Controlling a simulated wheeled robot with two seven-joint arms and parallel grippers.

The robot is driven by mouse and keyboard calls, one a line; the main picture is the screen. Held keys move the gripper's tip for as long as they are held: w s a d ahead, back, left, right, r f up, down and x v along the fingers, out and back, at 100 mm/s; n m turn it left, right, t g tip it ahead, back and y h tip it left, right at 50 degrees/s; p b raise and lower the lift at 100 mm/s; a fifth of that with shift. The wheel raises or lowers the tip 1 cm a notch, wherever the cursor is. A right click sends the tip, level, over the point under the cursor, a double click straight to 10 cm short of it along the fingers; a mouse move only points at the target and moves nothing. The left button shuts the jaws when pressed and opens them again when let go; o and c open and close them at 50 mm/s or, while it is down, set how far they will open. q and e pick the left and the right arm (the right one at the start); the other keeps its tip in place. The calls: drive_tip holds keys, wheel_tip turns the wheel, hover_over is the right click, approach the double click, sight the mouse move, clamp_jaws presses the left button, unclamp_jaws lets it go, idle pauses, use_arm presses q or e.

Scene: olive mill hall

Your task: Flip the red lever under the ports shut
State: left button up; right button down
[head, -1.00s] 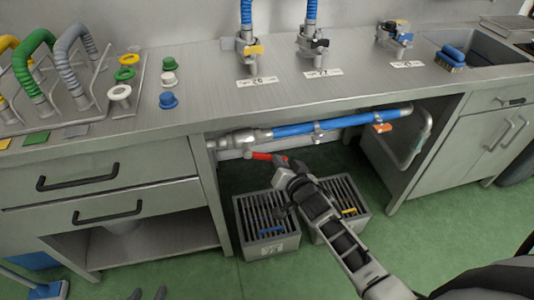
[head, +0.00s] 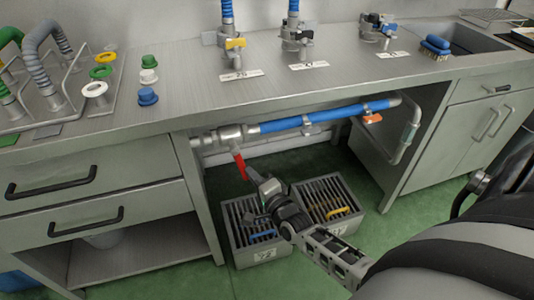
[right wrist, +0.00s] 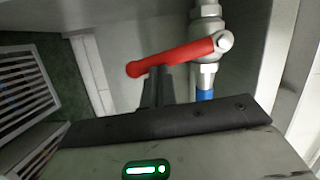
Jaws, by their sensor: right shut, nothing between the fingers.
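The red lever (head: 240,167) hangs from the valve (head: 230,135) at the left end of the pipe under the bench, slanting down and slightly right. In the right wrist view the red lever (right wrist: 175,55) lies nearly crosswise to the pipe (right wrist: 205,92), a little slanted. My right gripper (head: 252,178) is shut and empty at the lever's lower part. Its fingertips (right wrist: 157,78) are against or just beside the lever near its free end; I cannot tell whether they touch. The ports (head: 233,45) stand on the bench above. My left gripper is out of view.
Drawers (head: 95,185) close off the left side.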

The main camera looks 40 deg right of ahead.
drive_tip(key=shift+w+a+f+m+t+b, duration=0.2)
drive_tip(key=shift+w+a+m+t+b, duration=0.1)
drive_tip(key=shift+a+m+b, duration=0.4)
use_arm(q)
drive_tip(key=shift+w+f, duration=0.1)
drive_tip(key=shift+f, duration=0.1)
use_arm(e)
drive_tip(key=shift+d, duration=0.1)
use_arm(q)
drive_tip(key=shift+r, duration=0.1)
use_arm(e)
drive_tip(key=shift+r, duration=0.1)
use_arm(q)
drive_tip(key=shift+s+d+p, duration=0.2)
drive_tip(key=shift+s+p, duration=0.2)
drive_tip(key=shift+p, duration=0.15)
use_arm(e)
drive_tip(key=s+d, duration=0.2)
drive_tip(key=s, duration=1.1)
drive_tip(key=shift+d, duration=0.1)
